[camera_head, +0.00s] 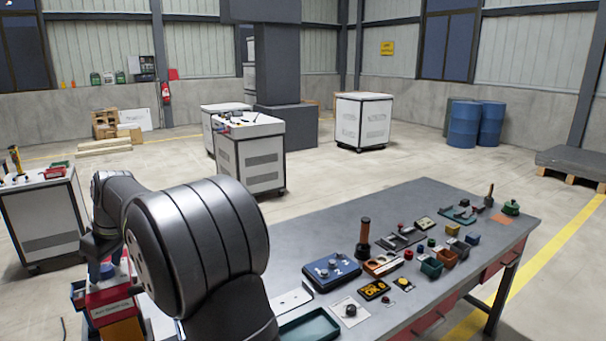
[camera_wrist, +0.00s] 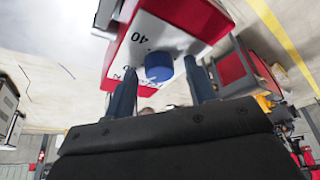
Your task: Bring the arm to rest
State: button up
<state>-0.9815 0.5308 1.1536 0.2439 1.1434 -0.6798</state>
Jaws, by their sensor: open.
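My gripper (camera_wrist: 159,72) is open in the wrist view. Its two dark blue fingers stand apart, with a blue round knob (camera_wrist: 158,66) seen between and beyond their tips. The knob sits on the white face of a red-and-white box (camera_wrist: 172,38) marked "40". I cannot tell how far the fingertips are from the knob. In the head view my arm (camera_head: 195,245) bends over at the left, beside the bench, and hides part of what is behind it. The gripper is mostly hidden there, above a red labelled box (camera_head: 110,308).
A grey workbench (camera_head: 440,205) extends to the right. It holds a blue numbered box (camera_head: 331,272), a green tray (camera_head: 310,328) and several small bins and parts. White cabinets (camera_head: 250,160) and blue drums (camera_head: 465,125) stand farther back. Open floor lies between.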

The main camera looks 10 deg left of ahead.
jog(key=m+t, duration=0.1)
jog(key=m, duration=0.2)
jog(key=m+t, duration=0.1)
jog(key=m, duration=0.2)
jog(key=shift+s+h, duration=0.2)
jog(key=shift+h, duration=0.1)
jog(key=shift+a+m+t+h, duration=0.1)
jog(key=shift+m+t+h, duration=0.35)
jog(key=shift+m, duration=1)
jog(key=shift+a+m+t+h, duration=0.1)
jog(key=shift+m+t+h, duration=0.3)
jog(key=shift+m, duration=1.05)
jog(key=o, duration=1.1)
jog(key=w+d+r+m, duration=0.3)
jog(key=w+d+m, duration=0.2)
jog(key=w+d, duration=0.15)
jog(key=w+d+f+m+g+h, duration=0.2)
jog(key=w+d+f+m+g, duration=0.2)
jog(key=w+d+f+m, duration=0.55)
jog(key=shift+m+t, duration=0.25)
jog(key=shift+m, duration=0.2)
jog(key=f, duration=0.2)
jog(key=d+f, duration=0.1)
jog(key=f, duration=0.2)
jog(key=s+f, duration=0.1)
jog(key=f, duration=0.2)
jog(key=shift+d+f, duration=0.25)
jog(key=shift+d, duration=0.15)
jog(key=shift+r, duration=0.1)
